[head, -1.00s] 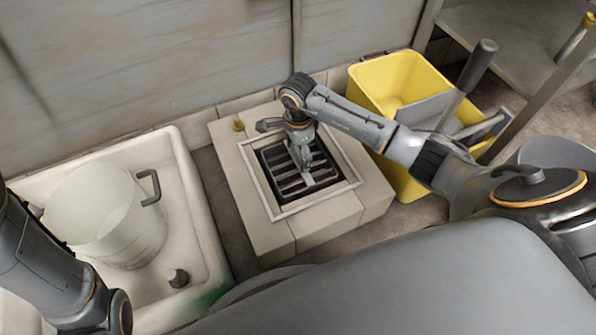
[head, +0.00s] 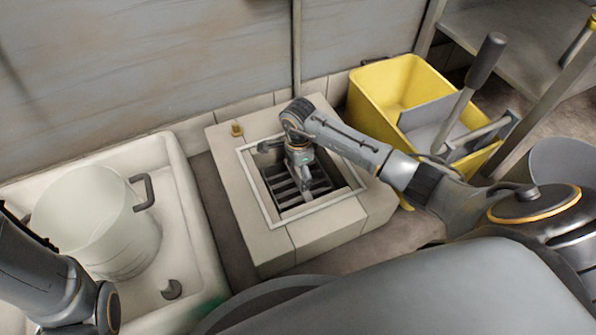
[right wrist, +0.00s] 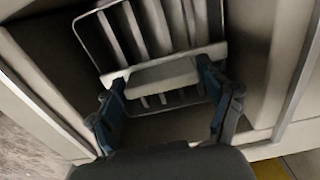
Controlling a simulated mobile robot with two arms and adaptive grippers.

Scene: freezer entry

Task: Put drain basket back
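The drain basket (head: 290,186), a dark slatted grate-like basket, sits inside the square drain opening, below the level of its pale frame (head: 272,212). My right gripper (head: 306,172) reaches down into the opening over it. In the right wrist view, the gripper's two fingers (right wrist: 162,78) lie at both ends of a light crossbar of the basket (right wrist: 165,28) and appear to touch it. The basket's underside and the bottom of the drain are hidden. My left arm shows at the lower left, but its gripper is out of view.
The drain is set in a raised pale tiled block (head: 318,236). A white basin (head: 190,235) with a translucent bucket (head: 98,225) stands at the left. A yellow mop bucket (head: 385,85) stands behind on the right. The wall is close behind the block.

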